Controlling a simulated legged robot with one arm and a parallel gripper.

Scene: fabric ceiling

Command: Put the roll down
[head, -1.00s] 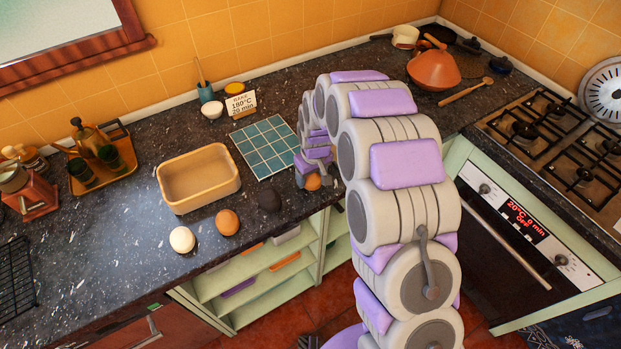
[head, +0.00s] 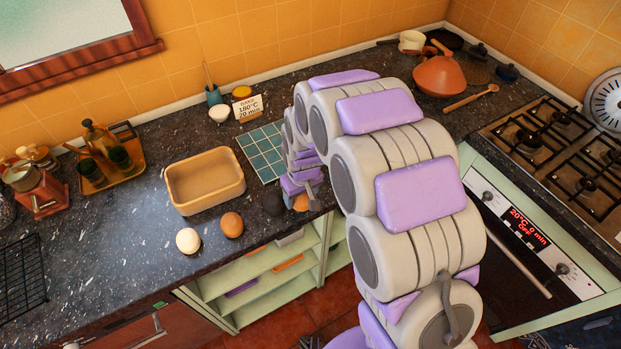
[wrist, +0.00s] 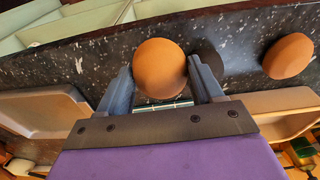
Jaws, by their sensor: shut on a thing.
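My gripper (head: 303,188) is shut on an orange-brown roll (wrist: 159,68), which sits between its two fingers in the wrist view. In the head view the held roll (head: 301,203) shows partly under the gripper, near the counter's front edge. Whether it touches the counter I cannot tell. Further left lie a brown roll (head: 232,224) and a pale roll (head: 188,240), in a row along the front edge.
A tan rectangular dish (head: 205,205) stands empty behind the brown and pale rolls. A teal tiled mat (head: 258,150) lies behind the gripper, partly covered by my arm. A card (head: 249,107) and small pots stand at the back. Open shelves (head: 265,265) lie below the counter edge.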

